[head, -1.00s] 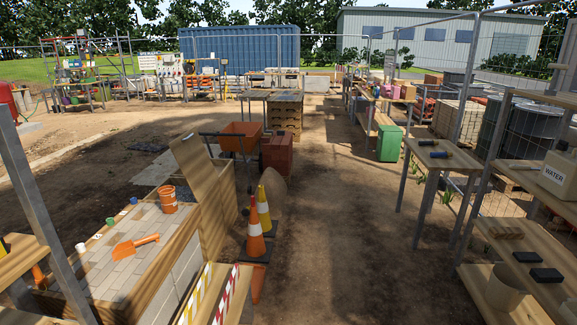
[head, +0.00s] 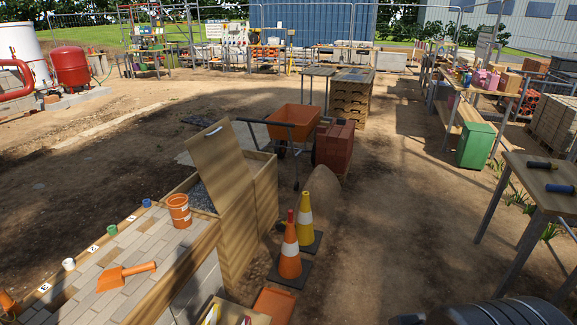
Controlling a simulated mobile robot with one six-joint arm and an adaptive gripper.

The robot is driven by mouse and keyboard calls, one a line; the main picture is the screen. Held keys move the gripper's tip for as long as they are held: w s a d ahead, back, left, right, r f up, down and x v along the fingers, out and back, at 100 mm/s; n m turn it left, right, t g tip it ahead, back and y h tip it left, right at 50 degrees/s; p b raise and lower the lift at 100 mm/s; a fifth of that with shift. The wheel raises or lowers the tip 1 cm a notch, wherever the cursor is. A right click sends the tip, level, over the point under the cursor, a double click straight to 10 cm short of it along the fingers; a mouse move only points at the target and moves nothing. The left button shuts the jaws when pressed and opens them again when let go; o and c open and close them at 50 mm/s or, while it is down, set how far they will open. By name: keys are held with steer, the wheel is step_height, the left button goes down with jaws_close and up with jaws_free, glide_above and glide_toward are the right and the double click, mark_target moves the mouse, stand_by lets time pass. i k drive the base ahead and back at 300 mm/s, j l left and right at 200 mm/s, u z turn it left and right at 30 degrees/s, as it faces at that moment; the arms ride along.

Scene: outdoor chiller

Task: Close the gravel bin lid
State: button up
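The gravel bin (head: 264,192) is a wooden box left of centre in the head view, beside the paved workbench. Its wooden lid (head: 222,165) stands raised and tilted, with a pale bar handle (head: 213,131) near its top edge. Grey gravel (head: 201,196) shows in the open bin to the left of the lid. The lid hides part of the opening. A dark rounded part of my own arm shows at the bottom right, well apart from the bin. My gripper is not in view.
An orange wheelbarrow (head: 294,122) and brick stack (head: 334,146) are behind. Open dirt ground lies right of the cones.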

mark_target(216, 154)
steer(key=i+l+u, duration=0.25)
steer(key=i+u, duration=0.15)
steer(key=i+l+u, duration=0.35)
steer(key=i+l, duration=0.4)
steer(key=i+l+z, duration=0.1)
steer(key=i+l, duration=0.35)
steer(key=i, duration=0.15)
steer(key=i+l, duration=0.4)
steer(key=i, duration=0.15)
steer(key=i+l, duration=0.35)
steer(key=i, duration=0.2)
steer(key=i+l+z, duration=0.1)
steer(key=i+l, duration=0.3)
steer(key=i, duration=0.1)
